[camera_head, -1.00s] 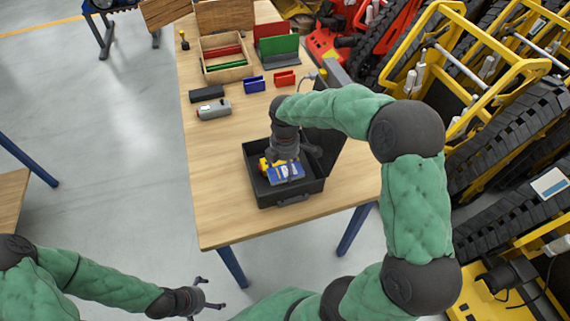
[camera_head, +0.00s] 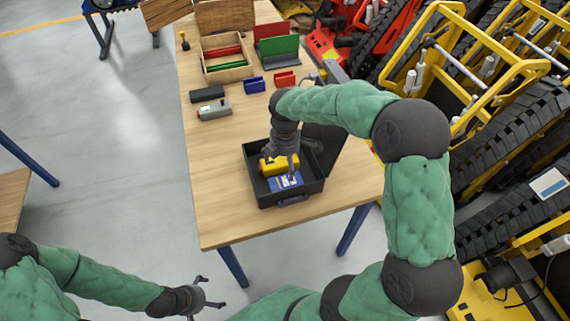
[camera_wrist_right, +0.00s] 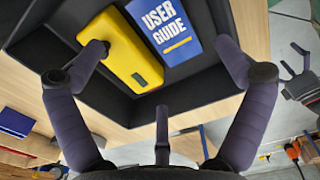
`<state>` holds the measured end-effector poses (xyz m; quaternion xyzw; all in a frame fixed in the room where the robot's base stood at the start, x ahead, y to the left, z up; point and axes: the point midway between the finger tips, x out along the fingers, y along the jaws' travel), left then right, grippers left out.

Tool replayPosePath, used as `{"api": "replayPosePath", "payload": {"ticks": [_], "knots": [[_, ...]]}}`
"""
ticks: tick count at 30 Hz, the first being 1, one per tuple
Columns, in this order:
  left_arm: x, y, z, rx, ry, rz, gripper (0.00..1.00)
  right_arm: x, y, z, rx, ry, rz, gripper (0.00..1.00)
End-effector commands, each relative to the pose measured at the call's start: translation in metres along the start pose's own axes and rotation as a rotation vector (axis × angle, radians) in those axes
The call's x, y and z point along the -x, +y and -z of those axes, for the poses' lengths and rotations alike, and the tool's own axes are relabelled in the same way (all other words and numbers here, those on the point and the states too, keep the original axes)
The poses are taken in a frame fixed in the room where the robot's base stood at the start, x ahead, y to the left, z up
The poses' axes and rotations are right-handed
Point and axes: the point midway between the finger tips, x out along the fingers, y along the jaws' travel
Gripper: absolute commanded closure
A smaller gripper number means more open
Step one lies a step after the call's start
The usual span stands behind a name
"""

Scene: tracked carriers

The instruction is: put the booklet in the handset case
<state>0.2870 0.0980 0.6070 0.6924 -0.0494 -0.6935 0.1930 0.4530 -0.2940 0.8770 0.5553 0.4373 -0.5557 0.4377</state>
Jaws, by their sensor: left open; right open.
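The handset case (camera_head: 262,198) is a black open box near the table's front, its lid raised at the right. The blue booklet (camera_head: 286,182), printed USER GUIDE, lies in the case; it also shows in the right wrist view (camera_wrist_right: 165,30). A yellow handset (camera_head: 279,165) lies beside it in the case, and it also shows in the right wrist view (camera_wrist_right: 130,55). My right gripper (camera_head: 282,160) is open over the case, one finger close to the handset. No finger closes on the booklet. My left gripper (camera_head: 207,293) is open and empty, off the table at the lower left.
A wooden tray (camera_head: 229,74) with red and green items stands farther back. A grey device (camera_head: 214,109), a black block (camera_head: 207,93) and blue (camera_head: 254,85) and red (camera_head: 284,78) bins stand between. Yellow tracked carriers (camera_head: 490,60) crowd the right.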

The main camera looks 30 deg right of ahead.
Motion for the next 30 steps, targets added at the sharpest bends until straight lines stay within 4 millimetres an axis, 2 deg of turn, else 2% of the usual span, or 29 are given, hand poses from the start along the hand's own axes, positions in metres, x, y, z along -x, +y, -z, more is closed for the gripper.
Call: {"api": "replayPosePath", "payload": {"ticks": [1,6,13,19,30], "knots": [[0.009,0.003,0.0,0.0,0.0,0.0,0.0,0.016,0.001,0.0,0.0,0.001,-0.004,0.0],[0.023,0.008,-0.001,0.0,0.001,0.0,0.0,0.052,0.001,0.0,0.001,0.0,-0.003,0.0],[0.035,0.013,-0.001,0.0,0.001,0.0,0.0,0.089,0.001,0.0,0.001,0.0,-0.003,0.0],[0.04,0.014,-0.001,0.0,0.0,0.0,0.0,0.103,0.0,0.0,0.001,0.0,-0.001,0.0],[0.039,0.014,-0.001,0.0,0.0,0.0,0.0,0.104,0.0,0.0,0.001,0.0,-0.001,0.0]]}}
